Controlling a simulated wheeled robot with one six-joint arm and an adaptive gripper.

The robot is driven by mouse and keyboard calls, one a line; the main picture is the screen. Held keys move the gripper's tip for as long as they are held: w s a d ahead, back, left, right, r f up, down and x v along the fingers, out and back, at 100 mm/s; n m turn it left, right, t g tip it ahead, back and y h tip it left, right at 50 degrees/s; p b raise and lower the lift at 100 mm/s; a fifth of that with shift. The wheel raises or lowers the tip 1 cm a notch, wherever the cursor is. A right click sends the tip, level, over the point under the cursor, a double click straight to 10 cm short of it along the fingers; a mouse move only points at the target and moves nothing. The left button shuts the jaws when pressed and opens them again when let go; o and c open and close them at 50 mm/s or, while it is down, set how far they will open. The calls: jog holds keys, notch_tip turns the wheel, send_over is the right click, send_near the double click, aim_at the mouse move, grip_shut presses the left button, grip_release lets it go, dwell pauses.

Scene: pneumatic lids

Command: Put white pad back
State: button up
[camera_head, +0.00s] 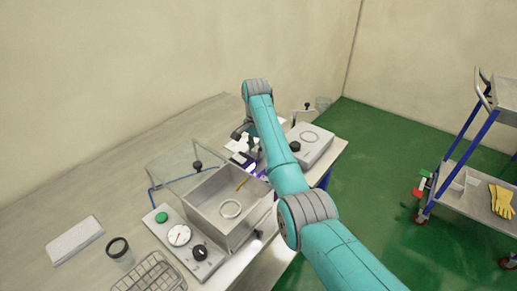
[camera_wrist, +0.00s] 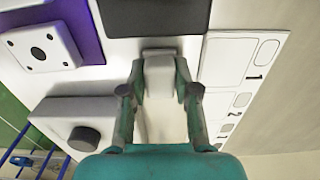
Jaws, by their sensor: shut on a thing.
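My gripper (camera_wrist: 160,88) points away from the wrist camera, with its two teal fingers on either side of a small pale block (camera_wrist: 160,72). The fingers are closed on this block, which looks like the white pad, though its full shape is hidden. A dark grey rectangular piece (camera_wrist: 155,16) lies just beyond the fingertips. In the head view my arm covers much of the work area, and the held pad cannot be made out clearly there.
A numbered white panel (camera_wrist: 228,75) lies right. In the head view, an open grey box (camera_head: 207,193), a gauge panel (camera_head: 158,235), a wire basket (camera_head: 150,274) and a lidded box (camera_head: 318,150) crowd the bench.

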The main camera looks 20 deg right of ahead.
jog(key=shift+f, duration=0.1)
jog(key=o, duration=1)
